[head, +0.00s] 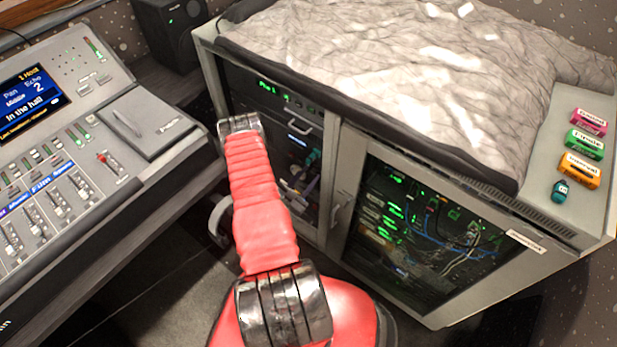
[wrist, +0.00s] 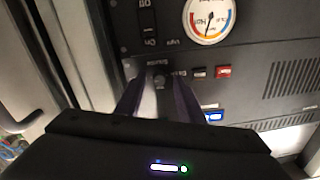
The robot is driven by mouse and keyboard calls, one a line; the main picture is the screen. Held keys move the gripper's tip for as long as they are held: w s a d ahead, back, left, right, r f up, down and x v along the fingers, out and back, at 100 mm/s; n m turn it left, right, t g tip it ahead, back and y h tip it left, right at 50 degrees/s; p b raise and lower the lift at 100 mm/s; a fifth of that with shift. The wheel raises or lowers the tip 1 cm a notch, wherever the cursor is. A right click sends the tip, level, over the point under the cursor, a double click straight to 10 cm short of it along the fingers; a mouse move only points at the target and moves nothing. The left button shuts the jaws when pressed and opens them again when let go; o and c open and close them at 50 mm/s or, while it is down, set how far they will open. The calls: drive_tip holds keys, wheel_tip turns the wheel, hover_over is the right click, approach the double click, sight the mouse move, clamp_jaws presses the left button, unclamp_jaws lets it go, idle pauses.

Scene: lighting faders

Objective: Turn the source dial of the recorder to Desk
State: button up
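In the wrist view, a small dark round knob (wrist: 158,79) sits on a dark panel with tiny labels on either side of it. It looks like the source dial, but the labels and its pointer are too small and blurred to read. My gripper (wrist: 157,92) points at it with two dark fingers apart, one to the left and one to the right of the knob. I cannot tell whether the fingers touch it. Nothing is visibly held. In the head view my red arm reaches toward the left glass door of the rack cabinet (head: 340,180), and my gripper cannot be made out there.
The panel also carries a round gauge (wrist: 209,18), a red button (wrist: 222,71) and vent slots (wrist: 292,78). A mixing desk (head: 60,150) stands left of the arm. A grey cloth (head: 400,70) covers the cabinet top, with coloured labelled blocks (head: 583,143) at its right.

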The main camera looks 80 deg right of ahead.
drive_tip(key=shift+s+d, duration=0.1)
drive_tip(key=shift+d, duration=0.05)
clamp_jaws()
idle(0.4)
